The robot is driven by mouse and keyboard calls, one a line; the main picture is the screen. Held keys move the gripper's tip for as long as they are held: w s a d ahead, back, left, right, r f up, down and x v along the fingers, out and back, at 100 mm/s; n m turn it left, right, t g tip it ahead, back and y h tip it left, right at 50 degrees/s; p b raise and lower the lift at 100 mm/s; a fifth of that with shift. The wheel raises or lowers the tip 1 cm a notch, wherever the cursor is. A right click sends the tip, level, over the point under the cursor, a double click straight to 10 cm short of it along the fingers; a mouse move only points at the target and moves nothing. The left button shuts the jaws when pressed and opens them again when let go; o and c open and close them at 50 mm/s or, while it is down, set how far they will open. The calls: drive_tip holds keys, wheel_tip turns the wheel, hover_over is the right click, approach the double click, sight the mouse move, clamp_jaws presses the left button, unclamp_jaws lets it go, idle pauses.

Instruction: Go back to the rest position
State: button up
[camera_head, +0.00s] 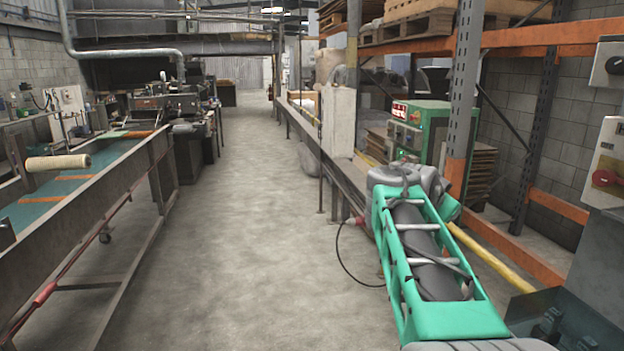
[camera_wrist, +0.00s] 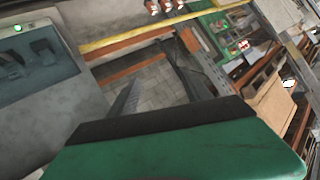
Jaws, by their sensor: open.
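In the wrist view the green, black-edged end of my gripper (camera_wrist: 165,118) fills the lower part of the picture. It is open, with nothing seen held in it.
An orange rack (camera_head: 457,110) and yellow rail (camera_head: 490,255) stand close to my arm. A grey cabinet (camera_wrist: 45,85) is at left in the wrist view. A conveyor (camera_head: 80,240) with a pale roller (camera_head: 57,162) stands left; the floor aisle (camera_head: 240,230) is clear.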

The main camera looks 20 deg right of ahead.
drive_tip(key=a+f+n+y+p, duration=0.1)
drive_tip(key=a+f+n+y, duration=0.15)
drive_tip(key=a, duration=0.45)
drive_tip(key=a+f+n+y+p, duration=0.2)
drive_tip(key=a+f+n, duration=0.1)
drive_tip(key=a, duration=0.5)
drive_tip(key=s+a+f+n+g+y+p, duration=0.1)
drive_tip(key=s+a+f+n+y, duration=0.1)
drive_tip(key=a, duration=0.5)
drive_tip(key=s+a+f+n+g+y+p, duration=0.1)
drive_tip(key=s+a+f+n+y+p, duration=0.1)
drive_tip(key=s+a+f+n, duration=0.3)
drive_tip(key=s+a+f+n+g+y+p, duration=0.1)
drive_tip(key=s+a+f+n, duration=0.3)
drive_tip(key=s+a, duration=0.6)
wheel_tip(320, 180, down, 2)
drive_tip(key=shift+a+f+y, duration=0.15)
drive_tip(key=shift+a+y, duration=0.25)
drive_tip(key=shift+y, duration=0.25)
drive_tip(key=shift+s, duration=0.1)
